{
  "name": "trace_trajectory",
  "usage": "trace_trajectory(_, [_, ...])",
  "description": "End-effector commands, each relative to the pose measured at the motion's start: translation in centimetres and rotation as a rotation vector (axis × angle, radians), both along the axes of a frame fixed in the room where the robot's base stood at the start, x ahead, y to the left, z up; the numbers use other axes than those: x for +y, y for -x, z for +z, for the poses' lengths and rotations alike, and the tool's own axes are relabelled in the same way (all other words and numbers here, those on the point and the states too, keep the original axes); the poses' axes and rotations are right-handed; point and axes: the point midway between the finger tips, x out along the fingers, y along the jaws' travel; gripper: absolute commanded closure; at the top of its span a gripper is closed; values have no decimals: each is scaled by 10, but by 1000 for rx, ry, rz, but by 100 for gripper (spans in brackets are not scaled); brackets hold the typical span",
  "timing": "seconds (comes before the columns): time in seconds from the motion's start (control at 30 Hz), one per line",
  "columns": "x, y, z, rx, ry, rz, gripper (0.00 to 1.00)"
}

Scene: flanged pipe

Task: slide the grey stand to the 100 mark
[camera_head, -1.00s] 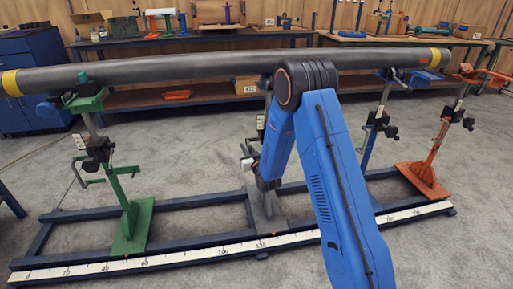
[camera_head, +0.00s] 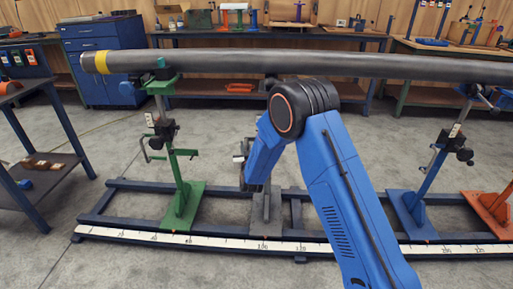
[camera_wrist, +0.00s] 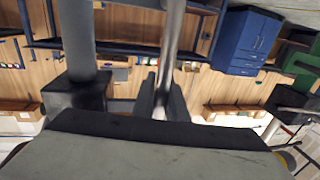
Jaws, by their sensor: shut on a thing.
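The grey stand (camera_head: 266,210) stands upright on the blue rail frame, partly behind my arm in the head view. Its foot is near a scale label that appears to read 100, but the print is small and exact alignment is unclear. The white scale strip (camera_head: 215,242) runs along the frame's front rail. In the wrist view, which is upside down, my gripper (camera_wrist: 161,108) has its two dark fingers closed around the stand's metal post (camera_wrist: 170,45). In the head view my forearm hides most of the gripper and the stand's upper part.
A green stand (camera_head: 183,205) is left of the grey one; a blue stand (camera_head: 412,210) and an orange stand (camera_head: 490,207) are to the right. The long dark pipe (camera_head: 300,65) lies above them. A dark side table (camera_head: 45,170) is at far left. Rails between green and grey stands are clear.

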Motion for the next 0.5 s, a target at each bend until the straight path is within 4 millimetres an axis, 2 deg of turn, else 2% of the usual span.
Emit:
trace_trajectory(0.13, [11,1,0,0,0,3,100])
trace_trajectory(0.5, [12,0,0,0,0,2,100])
